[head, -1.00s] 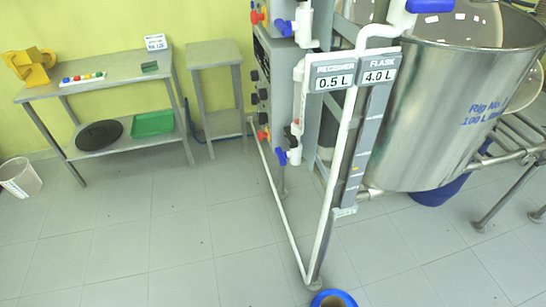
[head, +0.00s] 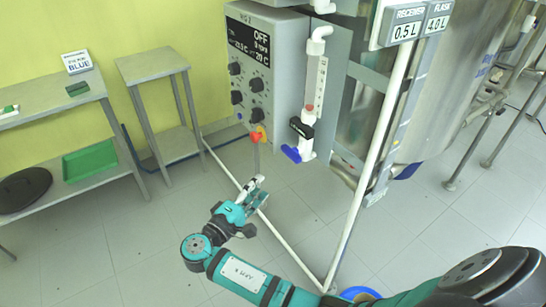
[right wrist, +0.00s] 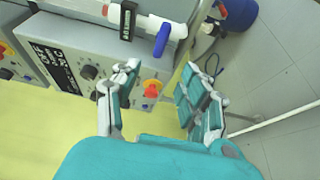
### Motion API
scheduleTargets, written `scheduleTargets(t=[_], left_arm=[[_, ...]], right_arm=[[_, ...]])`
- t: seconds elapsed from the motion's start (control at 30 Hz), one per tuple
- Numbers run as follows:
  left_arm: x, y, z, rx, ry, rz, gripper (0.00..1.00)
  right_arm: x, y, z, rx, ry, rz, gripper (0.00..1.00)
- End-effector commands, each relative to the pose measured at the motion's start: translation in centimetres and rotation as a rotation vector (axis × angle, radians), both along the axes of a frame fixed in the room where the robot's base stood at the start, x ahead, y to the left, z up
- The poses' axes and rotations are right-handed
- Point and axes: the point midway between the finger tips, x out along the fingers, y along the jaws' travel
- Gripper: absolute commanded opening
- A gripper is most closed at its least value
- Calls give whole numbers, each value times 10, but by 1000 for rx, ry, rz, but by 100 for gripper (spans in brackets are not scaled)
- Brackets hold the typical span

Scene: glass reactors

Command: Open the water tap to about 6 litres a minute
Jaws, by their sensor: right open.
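The water tap's blue handle (head: 291,154) sits at the lower end of a white upright pipe with a clear scaled flow tube (head: 318,85). A red mark shows low in the tube; its scale is too small to read. A black label or clip (head: 301,128) sits just above the handle. The blue handle also shows in the right wrist view (right wrist: 162,38), beyond the fingertips. My right gripper (head: 260,188) is open and empty, below and left of the handle and apart from it. Its spread fingers also show in the right wrist view (right wrist: 163,78). My left gripper is out of view.
A grey control box (head: 262,70) with several black knobs and an OFF display stands left of the tube. A red and yellow knob (head: 257,135) is at its lower edge. A white frame pipe (head: 372,160) rises to the right. Small tables stand left; floor between is clear.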

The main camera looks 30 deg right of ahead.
Motion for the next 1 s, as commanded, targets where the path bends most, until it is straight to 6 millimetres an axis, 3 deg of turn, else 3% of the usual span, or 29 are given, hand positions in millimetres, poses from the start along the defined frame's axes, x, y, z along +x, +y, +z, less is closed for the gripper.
scheduleTargets(t=[0.23,0.7,1.0], left_arm=[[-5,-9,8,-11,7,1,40],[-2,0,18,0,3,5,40],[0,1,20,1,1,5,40]], right_arm=[[21,-41,2,-4,4,-2,44],[64,-128,1,0,5,-1,44],[76,-150,-1,1,6,1,44]])
